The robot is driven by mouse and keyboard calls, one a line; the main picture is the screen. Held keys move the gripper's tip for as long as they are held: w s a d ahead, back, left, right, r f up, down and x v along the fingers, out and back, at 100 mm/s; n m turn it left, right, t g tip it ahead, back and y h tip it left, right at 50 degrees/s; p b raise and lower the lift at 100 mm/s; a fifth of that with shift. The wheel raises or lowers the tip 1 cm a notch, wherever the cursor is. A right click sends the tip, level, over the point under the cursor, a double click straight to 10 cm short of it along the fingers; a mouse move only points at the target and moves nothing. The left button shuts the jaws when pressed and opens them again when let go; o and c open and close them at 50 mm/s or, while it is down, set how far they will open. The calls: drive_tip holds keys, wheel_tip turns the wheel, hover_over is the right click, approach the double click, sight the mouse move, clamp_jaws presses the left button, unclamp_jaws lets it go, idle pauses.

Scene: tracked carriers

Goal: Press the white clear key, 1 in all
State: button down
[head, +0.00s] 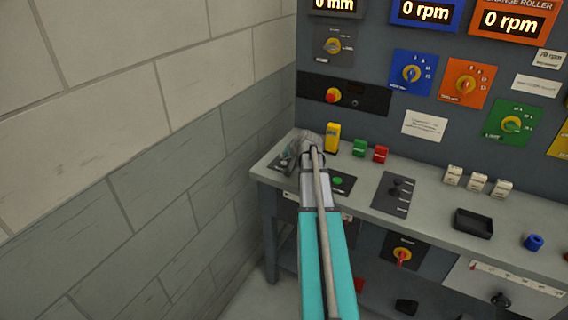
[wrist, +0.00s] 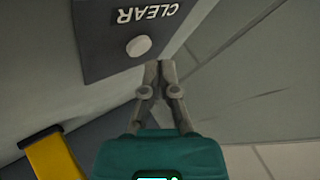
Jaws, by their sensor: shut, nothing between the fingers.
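The white clear key (wrist: 138,46) is a small round button on a dark plate (wrist: 100,55) labelled CLEAR, in the upper part of the wrist view. My gripper (wrist: 160,68) is shut and empty. Its fingertips appear just right of and below the key in that view, beside the plate's edge; I cannot tell how far above the surface they are. In the head view my gripper (head: 299,147) is over the left end of the grey bench, above a dark plate (head: 284,166). The key itself is hidden there.
A green button plate (head: 338,182) lies right of my arm. The block wall (head: 160,150) is close on the left.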

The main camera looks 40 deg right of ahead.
sight(284, 163)
drive_tip(key=shift+f+b, duration=0.85)
idle(1.7)
idle(0.4)
drive_tip(key=shift+r+p, duration=0.85)
drive_tip(key=shift+r, duration=0.1)
wheel_tip(284, 163, up, 5)
drive_tip(key=p, duration=0.5)
idle(0.9)
